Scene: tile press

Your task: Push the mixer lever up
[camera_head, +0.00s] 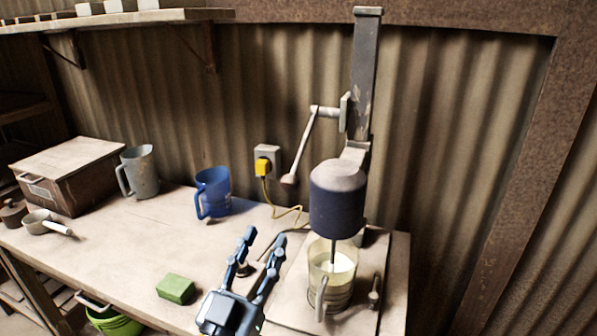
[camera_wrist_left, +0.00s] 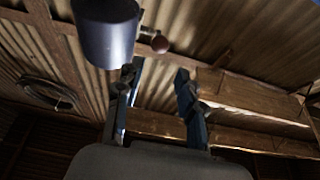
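The mixer has a tall grey column (camera_head: 366,75) and a dark blue motor head (camera_head: 337,205). Its lever (camera_head: 303,143) slants down to the left from a pivot on the column and ends in a brown knob (camera_head: 289,181). My left gripper (camera_head: 265,238) is open and empty, fingers pointing up, below the knob and left of the motor head. In the left wrist view, the knob (camera_wrist_left: 159,44) shows beyond the open fingertips (camera_wrist_left: 157,72), apart from them, with the motor head (camera_wrist_left: 106,32) to its left. My right gripper is not in view.
A glass jug (camera_head: 332,275) with pale liquid stands under the motor head. A blue mug (camera_head: 213,192), a grey mug (camera_head: 140,171), a green block (camera_head: 176,289) and a wooden box (camera_head: 68,172) are on the bench. A yellow plug (camera_head: 263,166) with its cable is behind.

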